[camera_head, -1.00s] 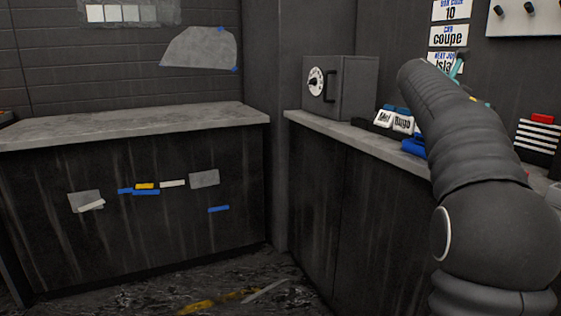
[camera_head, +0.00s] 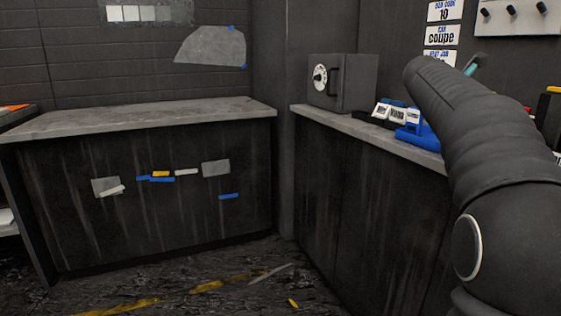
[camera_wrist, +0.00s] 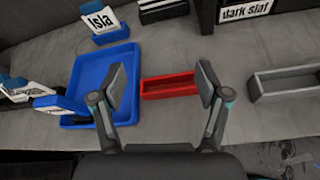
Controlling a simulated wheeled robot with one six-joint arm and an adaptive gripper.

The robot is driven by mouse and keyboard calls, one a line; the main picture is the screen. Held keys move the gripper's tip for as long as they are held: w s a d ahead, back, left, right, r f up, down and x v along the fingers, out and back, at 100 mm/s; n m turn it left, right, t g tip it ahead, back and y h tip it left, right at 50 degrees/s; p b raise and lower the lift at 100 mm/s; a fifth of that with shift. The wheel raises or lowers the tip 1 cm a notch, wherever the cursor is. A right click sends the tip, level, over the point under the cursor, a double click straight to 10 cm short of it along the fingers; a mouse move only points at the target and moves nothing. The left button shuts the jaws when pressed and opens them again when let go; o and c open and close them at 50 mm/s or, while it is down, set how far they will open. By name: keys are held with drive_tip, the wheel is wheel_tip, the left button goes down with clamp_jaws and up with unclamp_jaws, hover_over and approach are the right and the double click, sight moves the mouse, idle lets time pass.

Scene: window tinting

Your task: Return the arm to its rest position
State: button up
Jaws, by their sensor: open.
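My gripper (camera_wrist: 162,90) is open in the wrist view, its two fingers spread apart with nothing between them. It hangs above the grey counter, over a narrow red tray (camera_wrist: 170,84) that shows between and behind the fingers. A blue tray (camera_wrist: 103,62) lies to the left, partly covered by the left finger. In the head view my arm fills the right side, and my gripper is not visible there beyond a bit of teal near the arm.
A grey narrow tray (camera_wrist: 284,83) lies at right. A tag stand reading "isla" (camera_wrist: 102,22) stands behind the blue tray. A dark safe (camera_head: 342,82) sits on the right counter (camera_head: 375,136). The left counter (camera_head: 140,118) is bare.

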drive_tip(key=s+a+f+m+y, duration=0.6)
drive_tip(key=s+a+f+m, duration=0.4)
drive_tip(key=s+a+f, duration=0.4)
drive_tip(key=s+a+f+m+y, duration=0.5)
drive_tip(key=s+a+f+m, duration=0.5)
drive_tip(key=s+a+f, duration=0.4)
drive_tip(key=s+f, duration=0.2)
drive_tip(key=s, duration=0.3)
drive_tip(key=shift+s+a+y, duration=0.15)
drive_tip(key=shift+a+y, duration=0.2)
drive_tip(key=shift+y, duration=0.05)
